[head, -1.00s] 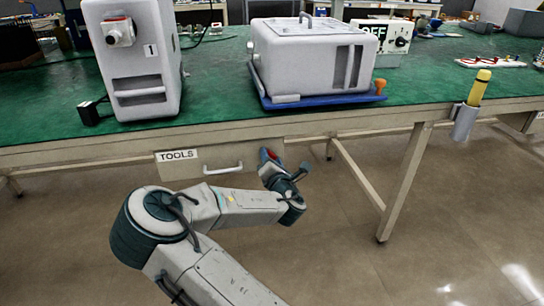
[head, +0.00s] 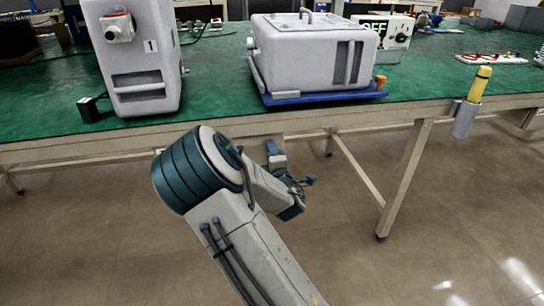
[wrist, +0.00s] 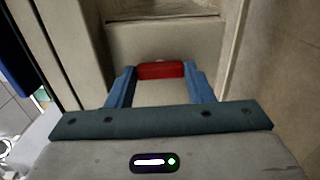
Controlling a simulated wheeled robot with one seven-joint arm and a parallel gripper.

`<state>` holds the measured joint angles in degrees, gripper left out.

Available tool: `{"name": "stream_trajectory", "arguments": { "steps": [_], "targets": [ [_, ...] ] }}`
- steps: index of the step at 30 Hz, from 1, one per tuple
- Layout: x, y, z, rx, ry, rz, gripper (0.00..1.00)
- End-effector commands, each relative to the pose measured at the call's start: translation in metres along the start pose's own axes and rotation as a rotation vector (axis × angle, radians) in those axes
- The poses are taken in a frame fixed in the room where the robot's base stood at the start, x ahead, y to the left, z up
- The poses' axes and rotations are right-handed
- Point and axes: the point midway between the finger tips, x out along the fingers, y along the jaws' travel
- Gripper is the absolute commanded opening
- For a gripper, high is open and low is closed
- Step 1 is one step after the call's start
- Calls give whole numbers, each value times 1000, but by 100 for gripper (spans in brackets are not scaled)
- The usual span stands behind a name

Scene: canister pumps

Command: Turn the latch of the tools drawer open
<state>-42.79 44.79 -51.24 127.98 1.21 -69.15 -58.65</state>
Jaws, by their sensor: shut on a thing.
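The red latch (wrist: 160,70) shows in the wrist view, lying crosswise between the two blue fingers of my gripper (wrist: 159,77). The fingers are shut on it, one at each end. In the head view my gripper (head: 276,150) is just under the table's front edge, and the latch is hidden there. My arm covers the tools drawer, its label and its handle in the head view. A pale panel (wrist: 165,38) lies just beyond the latch in the wrist view. How far the latch is turned cannot be told.
The green-topped table (head: 225,75) carries a white canister unit marked 1 (head: 136,60) and a wide white box (head: 310,50) on a blue tray (head: 325,97). A yellow-topped tool in a holder (head: 466,120) is at the table's front edge. The floor to the right is open.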

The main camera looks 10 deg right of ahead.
Motion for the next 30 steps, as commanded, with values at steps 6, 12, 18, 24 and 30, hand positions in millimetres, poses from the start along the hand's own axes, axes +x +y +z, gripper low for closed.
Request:
{"name": "stream_trajectory", "arguments": {
  "steps": [6, 12, 18, 24, 30],
  "targets": [
    [0, 1, -2, 39, 4, 2, 24],
    [0, 1, -2, 45, 4, 2, 24],
    [0, 1, -2, 45, 4, 1, 24],
    [0, 0, -1, 44, 2, 1, 69],
    [-1, 0, 0, 43, 0, 0, 69]
  ]
}}
